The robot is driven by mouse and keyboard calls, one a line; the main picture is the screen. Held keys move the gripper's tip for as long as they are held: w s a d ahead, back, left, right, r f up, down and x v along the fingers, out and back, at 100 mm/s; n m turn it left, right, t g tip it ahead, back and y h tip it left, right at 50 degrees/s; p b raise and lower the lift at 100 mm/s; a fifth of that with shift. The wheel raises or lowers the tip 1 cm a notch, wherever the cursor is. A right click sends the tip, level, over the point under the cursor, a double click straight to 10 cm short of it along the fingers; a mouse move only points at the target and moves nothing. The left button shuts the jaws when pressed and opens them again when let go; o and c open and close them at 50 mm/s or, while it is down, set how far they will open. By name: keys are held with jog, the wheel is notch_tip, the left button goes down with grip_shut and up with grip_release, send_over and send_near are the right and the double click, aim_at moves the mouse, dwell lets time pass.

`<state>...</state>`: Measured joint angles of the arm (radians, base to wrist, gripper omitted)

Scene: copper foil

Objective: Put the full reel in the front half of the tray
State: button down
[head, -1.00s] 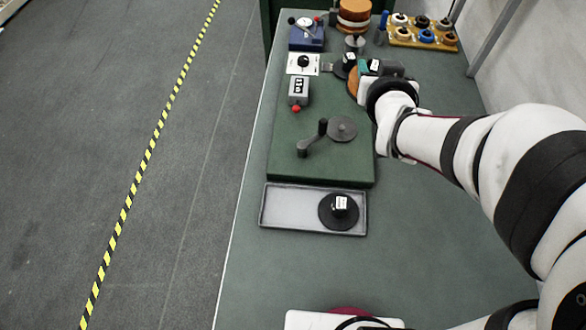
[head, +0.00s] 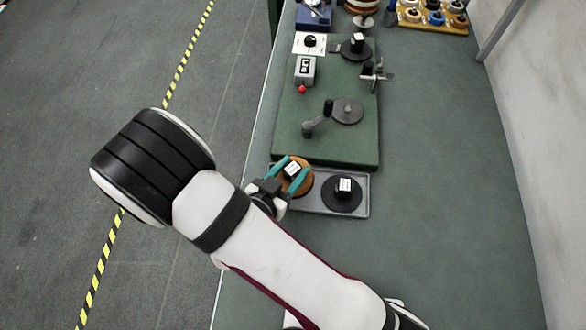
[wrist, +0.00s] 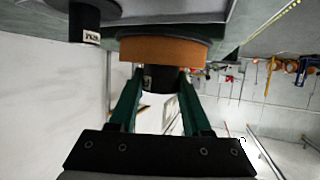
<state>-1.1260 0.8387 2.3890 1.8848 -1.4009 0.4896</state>
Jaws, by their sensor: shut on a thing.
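The full reel (head: 303,187), wound with copper-orange foil, is at the left end of the grey tray (head: 330,209). My gripper (head: 293,177) is shut on its dark hub, with teal fingers on either side. In the wrist view the full reel (wrist: 163,52) shows its orange winding, with the hub between the fingertips (wrist: 160,80). The reel lies level over or in the tray; I cannot tell whether it touches the tray floor. A black reel (head: 342,198) with a white label occupies the tray's right end. The tray's left edge is partly hidden by my gripper.
Behind the tray is a green board (head: 350,146) with a crank (head: 318,118), a grey switch box (head: 305,70) with a red knob, and another black reel (head: 356,47). A wooden rack (head: 432,19) stands at the back right. The bench right of the tray is clear.

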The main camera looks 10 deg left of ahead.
aim_at(289, 183)
notch_tip(289, 183, down, 5)
jog(key=shift+r, duration=0.15)
jog(key=shift+c, duration=1.8)
grip_release()
